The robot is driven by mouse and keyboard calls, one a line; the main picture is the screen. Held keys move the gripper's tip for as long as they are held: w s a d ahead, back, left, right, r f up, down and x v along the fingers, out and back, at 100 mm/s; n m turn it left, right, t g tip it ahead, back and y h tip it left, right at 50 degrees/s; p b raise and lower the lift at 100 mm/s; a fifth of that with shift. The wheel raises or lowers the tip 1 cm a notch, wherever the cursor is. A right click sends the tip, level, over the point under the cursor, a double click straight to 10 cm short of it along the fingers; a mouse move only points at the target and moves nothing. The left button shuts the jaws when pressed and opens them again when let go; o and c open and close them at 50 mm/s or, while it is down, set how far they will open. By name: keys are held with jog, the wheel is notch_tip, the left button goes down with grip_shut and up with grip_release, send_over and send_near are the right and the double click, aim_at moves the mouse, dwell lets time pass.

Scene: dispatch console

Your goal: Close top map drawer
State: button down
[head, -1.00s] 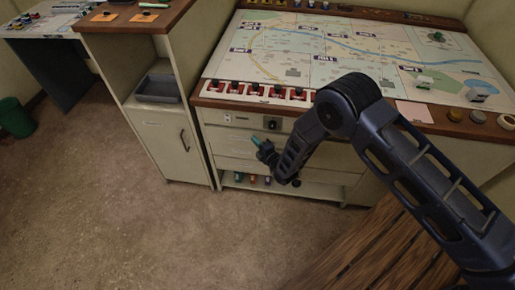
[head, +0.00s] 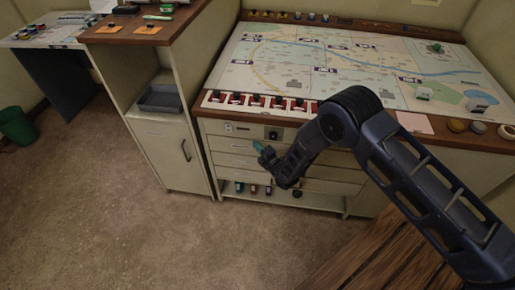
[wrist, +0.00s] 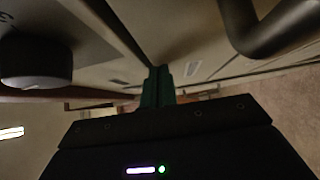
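The map console holds a stack of cream drawers under its map top. The top map drawer (head: 232,145) is just below the panel with a black knob (head: 272,133). My gripper (head: 258,146) is in front of its right part, and my arm hides the rest. I cannot tell how far this drawer stands out. In the wrist view my green fingertips (wrist: 158,85) are together with nothing visible between them. Pale fronts lie close around them; contact cannot be told. A large dark knob (wrist: 35,62) is at left and a dark curved handle (wrist: 268,30) at upper right.
A cream cabinet (head: 165,155) with a dark handle stands left of the console, a grey tray (head: 160,100) in its niche. A low shelf under the drawers holds several small coloured items. The brown floor (head: 90,210) in front is clear. A green bin (head: 15,125) is far left.

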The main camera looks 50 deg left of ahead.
jog(key=shift+w+a+r, duration=0.2)
jog(key=shift+w+r, duration=0.05)
jog(key=shift+w, duration=0.15)
jog(key=s+d, duration=0.3)
jog(key=d, duration=1)
jog(key=shift+s+f, duration=0.25)
jog(key=shift+s, duration=0.05)
jog(key=shift+d, duration=0.1)
